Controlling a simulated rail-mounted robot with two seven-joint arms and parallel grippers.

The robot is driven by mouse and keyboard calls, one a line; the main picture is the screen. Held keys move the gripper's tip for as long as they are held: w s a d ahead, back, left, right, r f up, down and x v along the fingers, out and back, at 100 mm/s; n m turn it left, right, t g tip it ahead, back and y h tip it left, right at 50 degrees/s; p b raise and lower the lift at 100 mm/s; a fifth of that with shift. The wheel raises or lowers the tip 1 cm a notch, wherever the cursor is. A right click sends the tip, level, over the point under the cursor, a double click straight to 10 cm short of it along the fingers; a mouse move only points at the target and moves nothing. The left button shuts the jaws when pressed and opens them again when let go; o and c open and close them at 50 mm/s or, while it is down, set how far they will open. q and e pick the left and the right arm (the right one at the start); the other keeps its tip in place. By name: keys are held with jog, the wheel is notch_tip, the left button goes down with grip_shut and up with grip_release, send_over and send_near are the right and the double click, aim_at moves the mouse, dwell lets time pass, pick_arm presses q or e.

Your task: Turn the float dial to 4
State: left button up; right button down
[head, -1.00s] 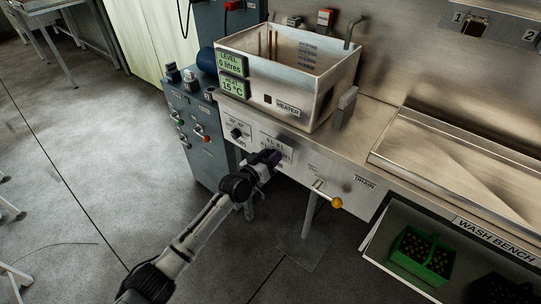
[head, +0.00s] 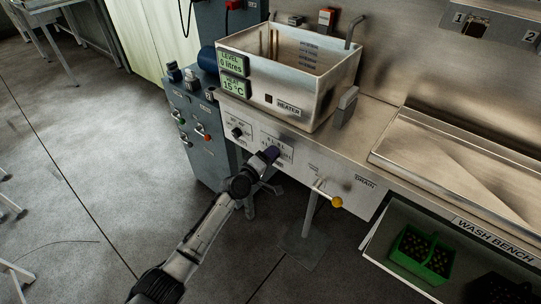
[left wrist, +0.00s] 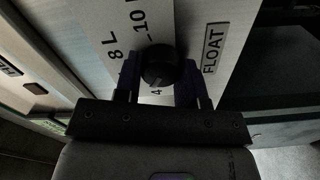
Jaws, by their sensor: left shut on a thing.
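The float dial (left wrist: 160,64) is a round black knob on a pale panel in the left wrist view. A FLOAT label (left wrist: 213,47) is beside it, with 8 L, 10 L and 4 marks around it. The 4 is at the knob's lower edge; I cannot clearly read the dial's pointer. My left gripper (left wrist: 160,78) is shut on the dial, one finger on each side. In the head view my left gripper (head: 271,154) is at the bench's front panel and hides the dial. My right gripper is not in view.
A steel tank (head: 315,92) with level and heat displays stands above the panel. A smaller black knob (head: 237,132) is left of the gripper. A drain lever with a yellow ball (head: 337,202) sticks out at right. A green crate (head: 423,254) is under the wash bench.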

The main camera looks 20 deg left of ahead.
pick_arm(q)
jog(key=shift+n, duration=1.9)
jog(key=o, duration=0.9)
jog(key=shift+o, duration=0.2)
jog(key=p+v, duration=0.5)
jog(key=v, duration=0.8)
jog(key=shift+s+a, duration=0.2)
jog(key=shift+s, duration=0.15)
